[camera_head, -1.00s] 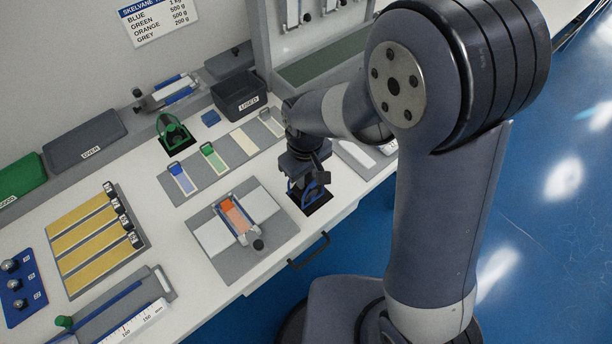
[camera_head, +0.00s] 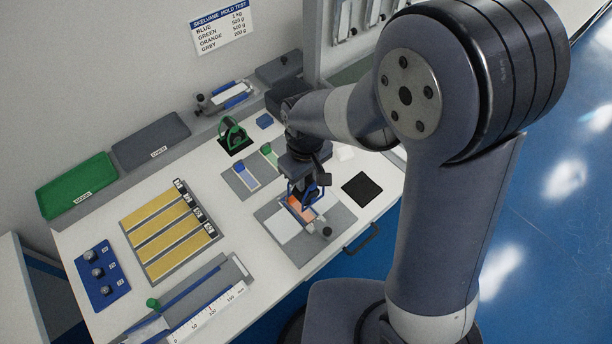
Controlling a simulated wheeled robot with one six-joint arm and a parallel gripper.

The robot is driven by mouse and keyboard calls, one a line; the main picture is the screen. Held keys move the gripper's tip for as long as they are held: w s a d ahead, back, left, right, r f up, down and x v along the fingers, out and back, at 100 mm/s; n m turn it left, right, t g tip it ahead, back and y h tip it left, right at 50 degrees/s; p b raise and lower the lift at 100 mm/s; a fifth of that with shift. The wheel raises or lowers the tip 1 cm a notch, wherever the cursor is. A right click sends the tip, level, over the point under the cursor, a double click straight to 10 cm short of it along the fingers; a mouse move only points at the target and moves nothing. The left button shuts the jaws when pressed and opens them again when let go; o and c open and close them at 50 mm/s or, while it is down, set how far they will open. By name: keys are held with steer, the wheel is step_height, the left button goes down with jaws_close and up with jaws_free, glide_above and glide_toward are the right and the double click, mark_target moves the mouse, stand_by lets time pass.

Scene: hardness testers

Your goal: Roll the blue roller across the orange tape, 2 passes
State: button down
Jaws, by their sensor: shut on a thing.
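My gripper (camera_head: 305,180) points down and is shut on the blue roller (camera_head: 293,190), whose blue frame shows below the jaws. The roller is over the far end of the orange tape (camera_head: 305,213); I cannot tell whether it touches. The tape lies on a strip on the grey board (camera_head: 332,218), with a dark knob at the near end. The gripper and roller hide the tape's far part. The black square pad (camera_head: 362,189) to the right is bare.
A green roller (camera_head: 233,136) stands on its pad at the back. Blue- and green-tabbed strips (camera_head: 246,174) lie left of my gripper. The dark bin (camera_head: 287,98) is behind my arm. A yellow-strip board (camera_head: 148,251) and ruler (camera_head: 208,312) lie left. A drawer handle (camera_head: 362,239) juts from the front edge.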

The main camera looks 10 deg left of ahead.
mark_target(299, 193)
steer(key=shift+w+d+f+b, duration=0.1)
steer(key=shift+f+b, duration=0.3)
steer(key=shift+f, duration=0.15)
steer(key=shift+f+b, duration=1.8)
steer(key=shift+f, duration=0.6)
steer(key=shift+f+b, duration=0.3)
steer(key=shift+b, duration=0.15)
stand_by(0.9)
steer(key=shift+s+a, duration=0.75)
steer(key=shift+s, duration=0.1)
stand_by(3.0)
